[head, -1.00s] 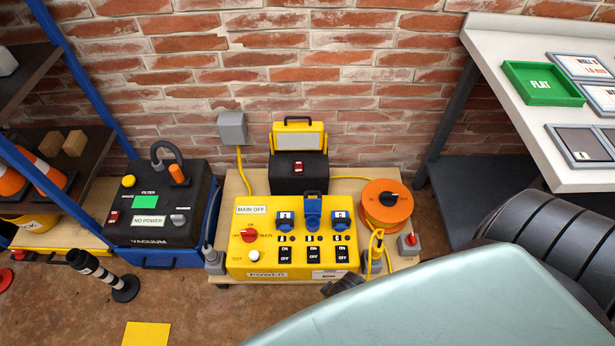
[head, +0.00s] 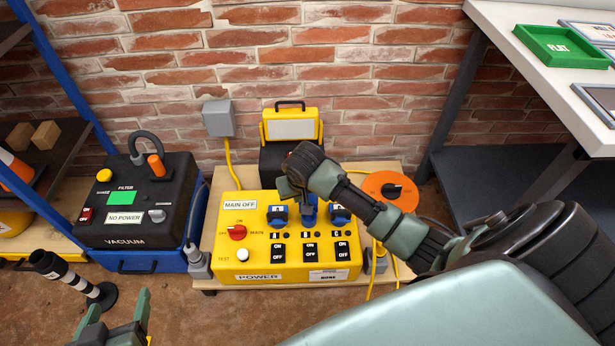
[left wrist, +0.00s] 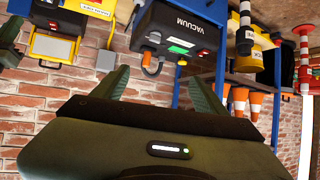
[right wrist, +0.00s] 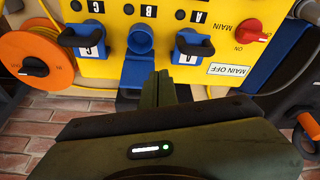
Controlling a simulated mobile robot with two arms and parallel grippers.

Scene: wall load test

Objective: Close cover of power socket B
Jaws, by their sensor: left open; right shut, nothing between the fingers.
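The yellow power box (head: 225,262) stands on a low wooden board. In the right wrist view, socket B (right wrist: 140,38) is the middle one, and its blue cover (right wrist: 138,76) is swung open, away from the socket. The blue covers of socket A (right wrist: 192,46) and socket C (right wrist: 85,40) are down. My right gripper (head: 288,188) is shut and empty, in front of the upper edge of the box; it partly hides cover B in the head view. Its fingers (right wrist: 166,88) appear beside the open cover; contact cannot be told. My left gripper (head: 118,318) is open and empty, low at left.
An orange cable reel (head: 408,187) stands right of the box. A black-and-yellow case (head: 291,128) is behind it. The vacuum (head: 130,205) is at left, with a striped post (head: 75,275) in front. A white workbench (head: 545,85) is at right.

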